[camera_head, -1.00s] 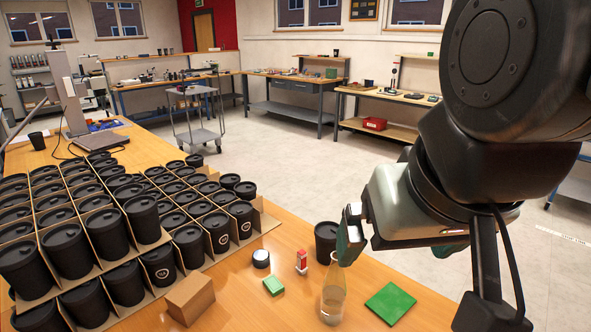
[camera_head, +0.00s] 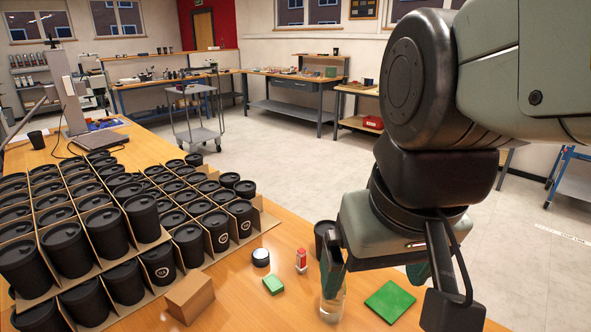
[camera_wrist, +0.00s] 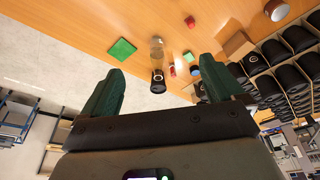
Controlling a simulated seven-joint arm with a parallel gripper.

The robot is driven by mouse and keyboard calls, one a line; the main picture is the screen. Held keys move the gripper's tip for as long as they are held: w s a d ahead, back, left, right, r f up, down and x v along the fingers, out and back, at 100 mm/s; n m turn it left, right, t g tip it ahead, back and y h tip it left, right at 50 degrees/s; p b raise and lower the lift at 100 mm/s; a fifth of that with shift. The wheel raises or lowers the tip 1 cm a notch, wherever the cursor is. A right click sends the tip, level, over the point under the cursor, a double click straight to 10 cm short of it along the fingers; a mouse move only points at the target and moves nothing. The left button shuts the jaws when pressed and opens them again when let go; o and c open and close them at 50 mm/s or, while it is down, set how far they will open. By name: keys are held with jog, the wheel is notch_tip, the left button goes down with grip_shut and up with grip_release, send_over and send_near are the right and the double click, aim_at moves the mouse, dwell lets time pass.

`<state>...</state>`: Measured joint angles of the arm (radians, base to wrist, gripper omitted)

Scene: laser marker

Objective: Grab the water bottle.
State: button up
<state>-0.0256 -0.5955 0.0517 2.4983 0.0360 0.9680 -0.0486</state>
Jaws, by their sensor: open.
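The water bottle (camera_head: 331,309) is clear and stands upright on the wooden table near its front edge. In the head view a finger covers its upper part. In the wrist view the bottle (camera_wrist: 157,46) shows beyond the fingertips, roughly midway across the gap, apart from both fingers. My gripper (camera_head: 374,280) has dark green fingers and is open and empty. The wrist view shows both fingers of the gripper (camera_wrist: 160,80) spread wide. Whether the near finger touches the bottle cannot be told from the head view alone.
A black cup (camera_head: 322,232) stands close behind the bottle. A green square (camera_head: 390,302) lies to its right.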

aim_at(342, 295)
jog(key=w+a+f+m+g+y, duration=0.3)
jog(key=w+f+m+g+y, duration=0.1)
jog(key=w+f+m+y, duration=0.75)
jog(key=w+d+f+m+t+h, duration=0.1)
jog(key=w+d+f+m+t, duration=0.15)
jog(key=f+m+t, duration=0.35)
jog(key=w+d+f+m+t, duration=0.1)
jog(key=d+f+m+t, duration=0.35)
jog(key=f+m, duration=0.3)
jog(key=w+d+f+m+t+h, duration=0.1)
jog(key=w+d+f+m+t, duration=0.15)
jog(key=f+m+t, duration=0.45)
jog(key=shift+n+g, duration=0.7)
jog(key=shift+g, duration=0.15)
jog(key=x, duration=0.6)
jog(key=f+x, duration=0.1)
jog(key=x, duration=0.2)
jog(key=shift+c, duration=0.3)
jog(key=shift+r, duration=0.1)
jog(key=c, duration=1.4)
jog(key=shift+r, duration=0.2)
